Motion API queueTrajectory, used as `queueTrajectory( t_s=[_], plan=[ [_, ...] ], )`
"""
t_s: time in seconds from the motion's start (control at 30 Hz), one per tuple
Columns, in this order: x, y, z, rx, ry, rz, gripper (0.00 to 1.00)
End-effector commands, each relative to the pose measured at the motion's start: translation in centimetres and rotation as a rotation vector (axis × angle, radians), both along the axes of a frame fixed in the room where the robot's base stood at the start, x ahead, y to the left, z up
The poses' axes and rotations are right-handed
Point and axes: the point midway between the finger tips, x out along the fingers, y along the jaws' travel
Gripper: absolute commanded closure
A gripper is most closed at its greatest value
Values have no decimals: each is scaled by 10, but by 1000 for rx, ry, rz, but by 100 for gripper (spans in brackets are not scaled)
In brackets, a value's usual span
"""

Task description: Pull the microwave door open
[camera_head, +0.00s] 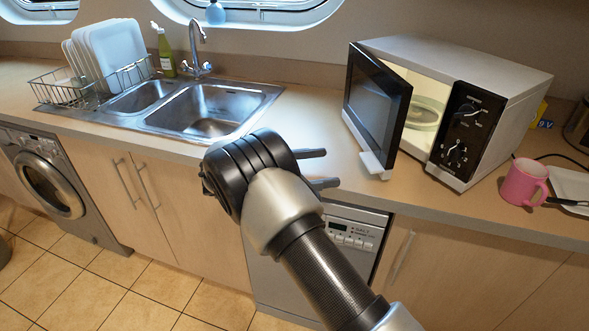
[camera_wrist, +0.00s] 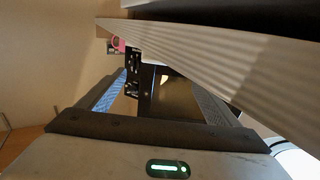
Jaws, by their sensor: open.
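The microwave (camera_head: 465,65) is white with a black front and stands on the counter. Its dark door (camera_head: 375,105) is swung part way open on its left side, and the lit inside with a glass plate (camera_head: 425,113) shows through the gap. A pale handle (camera_head: 375,165) is at the door's lower free edge. My gripper (camera_head: 329,168) is open and empty, its fingers pointing right toward the handle, with a visible gap. In the wrist view, my gripper's fingers (camera_wrist: 160,100) are spread, and the microwave's control panel (camera_wrist: 132,75) shows between them.
A pink mug (camera_head: 523,182) and a white plate (camera_head: 571,186) are right of the microwave. A steel sink (camera_head: 215,108) and a dish rack (camera_head: 70,90) are on the left. The counter between sink and microwave is clear. A large pale ribbed surface (camera_wrist: 230,60) fills the upper wrist view.

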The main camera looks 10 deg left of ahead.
Motion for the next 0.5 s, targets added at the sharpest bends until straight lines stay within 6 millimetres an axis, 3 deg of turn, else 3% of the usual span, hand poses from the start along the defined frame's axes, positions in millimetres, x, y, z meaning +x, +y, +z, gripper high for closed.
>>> queueTrajectory(
  t_s=[0.2, 0.5],
  plan=[
    [-15, 44, -1, 1, 0, 1, 15],
    [-22, 66, 0, 0, 0, 0, 15]
  ],
)
